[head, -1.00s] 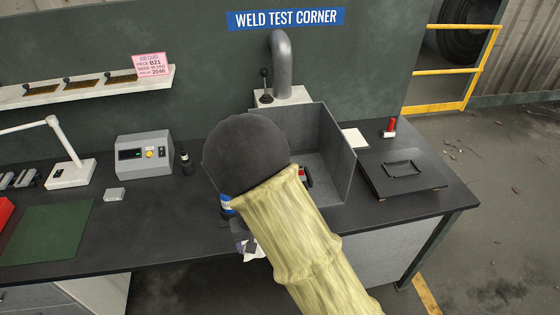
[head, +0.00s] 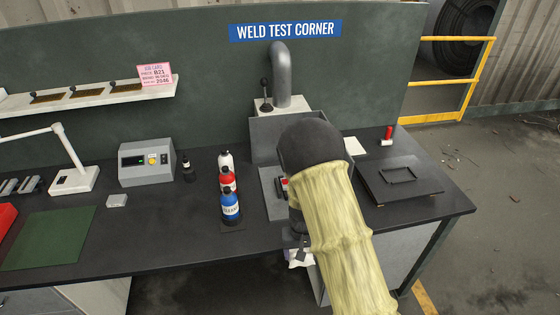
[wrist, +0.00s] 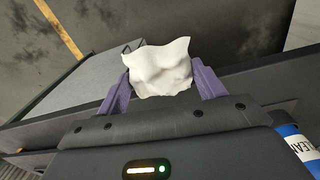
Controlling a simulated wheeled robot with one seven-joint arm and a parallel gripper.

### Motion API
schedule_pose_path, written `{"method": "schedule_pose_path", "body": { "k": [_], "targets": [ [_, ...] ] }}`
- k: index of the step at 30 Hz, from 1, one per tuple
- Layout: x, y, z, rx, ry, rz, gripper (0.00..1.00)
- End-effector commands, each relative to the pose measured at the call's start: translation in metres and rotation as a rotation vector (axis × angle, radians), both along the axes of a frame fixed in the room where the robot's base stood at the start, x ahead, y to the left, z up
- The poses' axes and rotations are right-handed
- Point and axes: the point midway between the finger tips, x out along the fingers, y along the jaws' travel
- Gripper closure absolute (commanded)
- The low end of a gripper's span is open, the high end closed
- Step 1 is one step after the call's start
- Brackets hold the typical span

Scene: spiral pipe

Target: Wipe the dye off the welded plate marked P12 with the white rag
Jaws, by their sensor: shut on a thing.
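My gripper (wrist: 161,74) is shut on the white rag (wrist: 160,60), which bulges up between its two purple fingers in the wrist view. In the head view the gripper (head: 300,247) hangs at the bench's front edge, in front of the grey booth, largely hidden by my arm. A bit of the rag (head: 297,260) shows below it. I cannot make out a plate marked P12. My arm hides much of the booth, where a small red-marked item (head: 284,183) shows beside the arm.
White (head: 226,160), red (head: 227,178) and blue (head: 231,208) bottles stand in a row left of the booth (head: 268,128). A dark tray-like plate (head: 398,180) lies on the right. A grey control box (head: 146,162) stands on the left.

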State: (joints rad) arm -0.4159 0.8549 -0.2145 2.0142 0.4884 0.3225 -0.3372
Motion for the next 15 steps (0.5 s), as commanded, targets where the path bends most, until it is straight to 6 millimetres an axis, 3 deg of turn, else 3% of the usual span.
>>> {"method": "schedule_pose_path", "body": {
  "k": [3, 7, 11, 15],
  "targets": [
    [0.006, -0.042, -0.019, 0.002, 0.004, -0.061, 0.50],
    [0.008, -0.080, -0.035, 0.008, 0.003, -0.110, 0.50],
    [0.007, -0.102, -0.046, 0.012, 0.001, -0.139, 0.50],
    [0.007, -0.109, -0.049, 0.013, -0.001, -0.146, 0.50]
  ]
}}
